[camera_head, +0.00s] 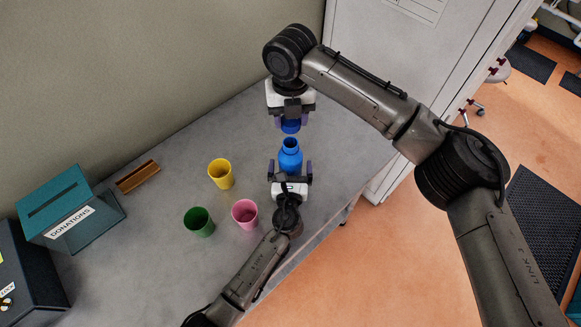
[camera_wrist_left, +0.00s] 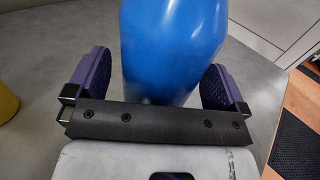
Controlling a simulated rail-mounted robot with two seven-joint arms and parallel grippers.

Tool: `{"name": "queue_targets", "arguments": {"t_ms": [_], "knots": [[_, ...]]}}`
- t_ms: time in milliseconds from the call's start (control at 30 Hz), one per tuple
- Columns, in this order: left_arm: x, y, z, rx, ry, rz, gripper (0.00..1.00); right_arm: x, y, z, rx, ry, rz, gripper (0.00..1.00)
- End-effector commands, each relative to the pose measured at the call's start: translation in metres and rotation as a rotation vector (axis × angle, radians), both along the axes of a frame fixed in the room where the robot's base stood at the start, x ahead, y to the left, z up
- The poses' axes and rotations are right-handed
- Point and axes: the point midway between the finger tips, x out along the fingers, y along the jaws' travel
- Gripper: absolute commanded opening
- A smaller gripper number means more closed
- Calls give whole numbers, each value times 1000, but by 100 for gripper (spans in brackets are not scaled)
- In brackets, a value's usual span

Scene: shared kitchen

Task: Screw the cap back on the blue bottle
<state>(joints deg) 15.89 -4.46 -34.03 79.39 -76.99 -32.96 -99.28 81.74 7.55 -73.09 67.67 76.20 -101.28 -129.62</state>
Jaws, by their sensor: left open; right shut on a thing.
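The blue bottle (camera_head: 290,157) stands on the grey table, its neck uncapped. My left gripper (camera_head: 290,169) is open around the bottle's lower body. In the left wrist view the bottle (camera_wrist_left: 172,45) is between the two purple fingers of the left gripper (camera_wrist_left: 157,82), with a visible gap on each side; its top is out of that view. My right gripper (camera_head: 291,120) points down and is shut on the blue cap (camera_head: 291,127). The cap appears just beyond the bottle's neck in the head view, apart from it. The fingers partly hide the cap.
A yellow cup (camera_head: 221,174), a pink cup (camera_head: 245,214) and a green cup (camera_head: 199,222) stand left of the bottle. A teal donations box (camera_head: 70,213) and a brown wooden block (camera_head: 138,177) are farther left. The table's edge (camera_head: 334,218) is close on the right.

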Motion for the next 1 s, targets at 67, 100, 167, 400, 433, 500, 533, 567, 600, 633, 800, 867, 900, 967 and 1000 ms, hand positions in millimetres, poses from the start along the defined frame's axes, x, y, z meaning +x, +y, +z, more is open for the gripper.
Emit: {"name": "queue_targets", "arguments": {"t_ms": [67,100,167,400,433,500,533,567,600,633,800,867,900,967,1000], "knots": [[5,0,1,0,-1,0,99,0,0,0,0,0,0,25],[7,0,1,0,0,0,99,0,0,0,0,0,0,25],[8,0,0,-1,0,0,99,0,0,0,0,0,0,25],[9,0,0,-1,0,0,99,0,0,0,0,0,0,25],[9,0,0,-1,0,0,99,0,0,0,0,0,0,25],[9,0,0,-1,0,0,99,0,0,0,0,0,0,25],[9,0,0,-1,0,0,97,0,0,0,0,0,0,25],[9,0,0,-1,0,0,94,0,0,0,0,0,0,25],[9,0,0,-1,0,0,91,0,0,0,0,0,0,25],[9,0,0,-1,0,0,88,0,0,0,0,0,0,25],[9,0,0,-1,0,0,72,0,0,0,0,0,0,25],[9,0,0,-1,0,0,66,0,0,0,0,0,0,25],[9,0,0,-1,0,0,62,0,0,0,0,0,0,25],[9,0,0,-1,0,0,56,0,0,0,0,0,0,25],[9,0,0,-1,0,0,52,0,0,0,0,0,0,25]]}}
